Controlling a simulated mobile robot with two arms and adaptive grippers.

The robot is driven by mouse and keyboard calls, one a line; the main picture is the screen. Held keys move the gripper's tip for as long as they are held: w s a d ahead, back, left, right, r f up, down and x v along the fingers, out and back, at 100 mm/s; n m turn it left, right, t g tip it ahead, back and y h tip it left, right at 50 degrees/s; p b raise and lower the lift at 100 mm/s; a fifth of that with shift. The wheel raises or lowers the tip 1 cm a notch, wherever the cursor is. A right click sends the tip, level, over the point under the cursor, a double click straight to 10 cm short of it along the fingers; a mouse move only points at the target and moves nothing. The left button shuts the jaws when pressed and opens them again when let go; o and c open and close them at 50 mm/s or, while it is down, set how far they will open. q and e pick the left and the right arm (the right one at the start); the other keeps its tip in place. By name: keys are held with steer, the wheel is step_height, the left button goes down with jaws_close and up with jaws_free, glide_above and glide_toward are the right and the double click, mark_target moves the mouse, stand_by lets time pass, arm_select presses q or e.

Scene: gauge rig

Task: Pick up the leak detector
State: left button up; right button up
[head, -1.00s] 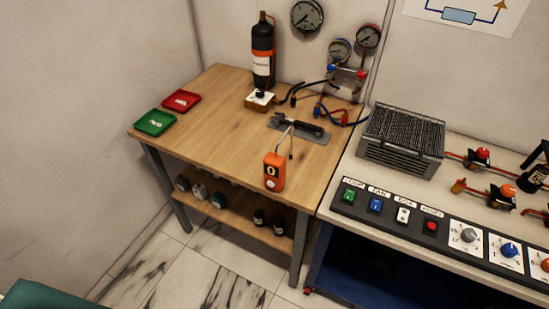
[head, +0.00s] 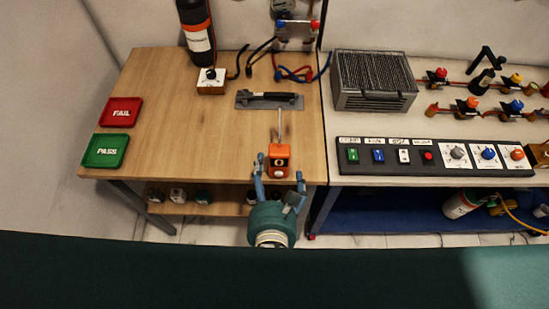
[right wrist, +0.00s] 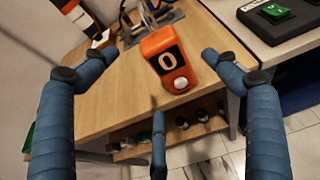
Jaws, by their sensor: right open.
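The leak detector is an orange handheld box (head: 279,161) with a dark display and a thin probe, near the front edge of the wooden table (head: 180,120). In the right wrist view the leak detector (right wrist: 169,60) lies ahead, between the spread fingers. My right gripper (head: 279,168) is open, with blue fingers on either side of the detector's near end. In the wrist view the gripper (right wrist: 165,62) shows no finger clearly touching it. My left gripper is not in view.
A grey tool rest (head: 270,101) with a black tool lies behind the detector. A red FAIL tray (head: 121,112) and green PASS tray (head: 106,151) are at left. The control panel bench (head: 430,155) is to the right.

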mark_target(275, 162)
steer(key=x, duration=0.1)
steer(key=b+x, duration=0.1)
steer(key=x, duration=0.1)
steer(key=shift+s+d+f, duration=0.1)
steer(key=shift+d+f, duration=0.1)
steer(key=shift+w+a, duration=0.1)
steer(key=shift+w, duration=0.2)
steer(key=shift+w+a+f+b, duration=0.15)
steer(key=shift+w+b, duration=0.1)
steer(key=shift+b, duration=0.2)
steer(key=b+x, duration=0.4)
steer(key=shift+s, duration=0.1)
steer(key=shift+w+f+b, duration=0.1)
steer(key=shift+w+b, duration=0.3)
steer(key=shift+w, duration=0.1)
steer(key=shift+s, duration=0.1)
steer(key=shift+c, duration=0.8)
steer(key=c, duration=1.6)
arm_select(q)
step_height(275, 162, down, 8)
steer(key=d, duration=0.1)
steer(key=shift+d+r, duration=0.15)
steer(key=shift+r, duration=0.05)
arm_select(e)
steer(key=shift+o, duration=0.2)
